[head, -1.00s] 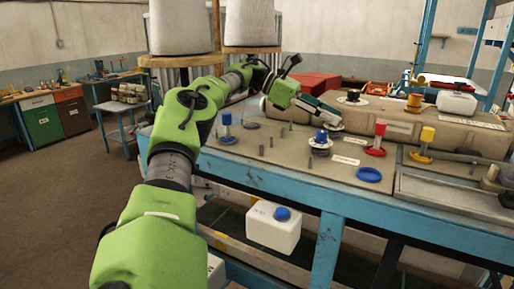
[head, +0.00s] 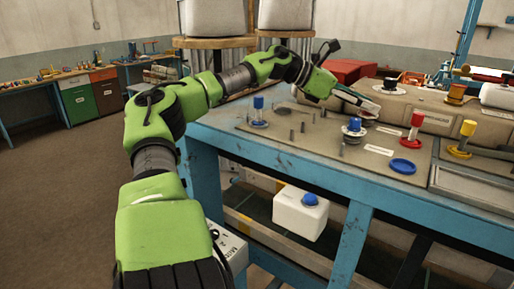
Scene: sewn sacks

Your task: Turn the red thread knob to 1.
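A red upright knob (head: 416,123) on a round red base stands on the beige panel of the blue bench, right of centre. No number on it is legible. My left gripper (head: 374,107) is above the panel, behind a blue-topped knob (head: 354,128) and to the left of the red knob, apart from the red one. Its fingers point right and slightly down. They are small and seen from the side, so I cannot tell whether they are open or shut. My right gripper is not in view.
A yellow knob (head: 466,135) stands right of the red one. A flat blue disc (head: 403,166) lies in front. A blue post (head: 258,108) and several short pins stand on the left panel. A long beige casing (head: 437,113) runs behind. A white container (head: 300,212) sits below.

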